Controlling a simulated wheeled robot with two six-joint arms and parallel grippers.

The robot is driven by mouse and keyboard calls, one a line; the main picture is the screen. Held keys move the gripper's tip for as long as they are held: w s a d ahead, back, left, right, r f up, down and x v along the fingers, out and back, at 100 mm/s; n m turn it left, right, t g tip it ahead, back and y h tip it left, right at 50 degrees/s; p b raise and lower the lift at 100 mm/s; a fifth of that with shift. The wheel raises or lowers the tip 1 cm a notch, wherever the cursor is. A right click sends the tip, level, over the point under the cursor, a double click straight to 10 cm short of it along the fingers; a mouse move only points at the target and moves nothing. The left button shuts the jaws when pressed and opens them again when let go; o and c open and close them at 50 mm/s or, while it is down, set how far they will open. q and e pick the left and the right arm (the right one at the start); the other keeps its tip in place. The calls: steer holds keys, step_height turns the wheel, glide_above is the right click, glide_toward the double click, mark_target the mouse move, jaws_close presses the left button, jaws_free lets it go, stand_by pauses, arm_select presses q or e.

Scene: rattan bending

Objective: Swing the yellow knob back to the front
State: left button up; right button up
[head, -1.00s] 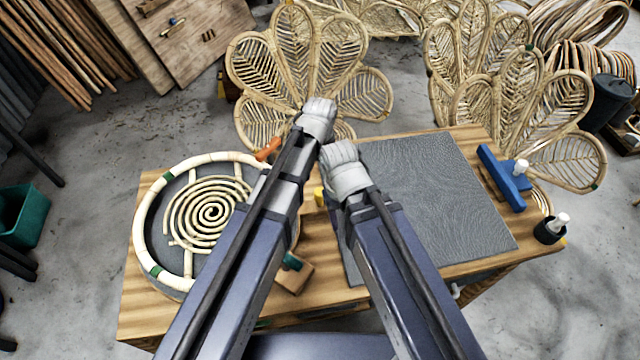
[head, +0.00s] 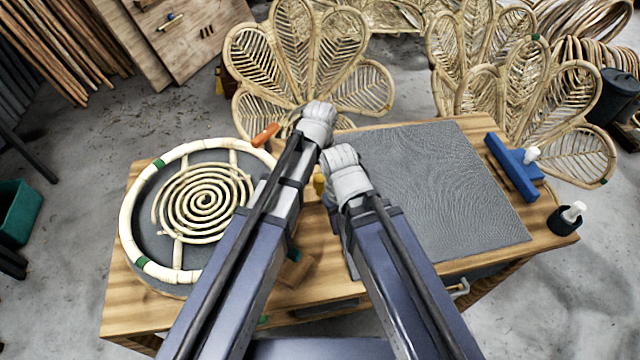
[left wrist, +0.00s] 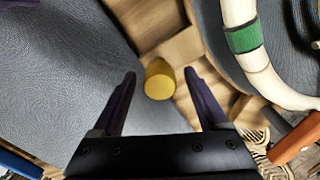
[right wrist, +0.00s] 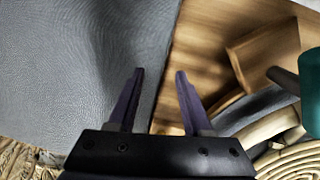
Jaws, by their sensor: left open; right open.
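The yellow knob (head: 319,183) shows as a small patch between my two forearms in the head view. In the left wrist view the knob (left wrist: 159,80) is a rounded yellow cylinder by wooden blocks, between the grey mat and the round frame. My left gripper (left wrist: 160,73) is open, its fingers on either side of the knob in the picture; I cannot tell whether they touch it. My right gripper (right wrist: 159,72) is open and empty above the mat's edge and bare wood. The knob does not show in the right wrist view. Both fingertips are hidden in the head view.
A round rattan frame with a spiral (head: 132,235) lies at the table's left. The grey mat (head: 440,190) is clear. A blue tool (head: 512,168) and a dark pot (head: 563,220) stand at the right edge. An orange handle (head: 265,134) lies near the frame. Fan-shaped rattan pieces stand behind.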

arm_select(q)
steer(key=shift+c, duration=0.4)
jaws_close()
stand_by(1.0)
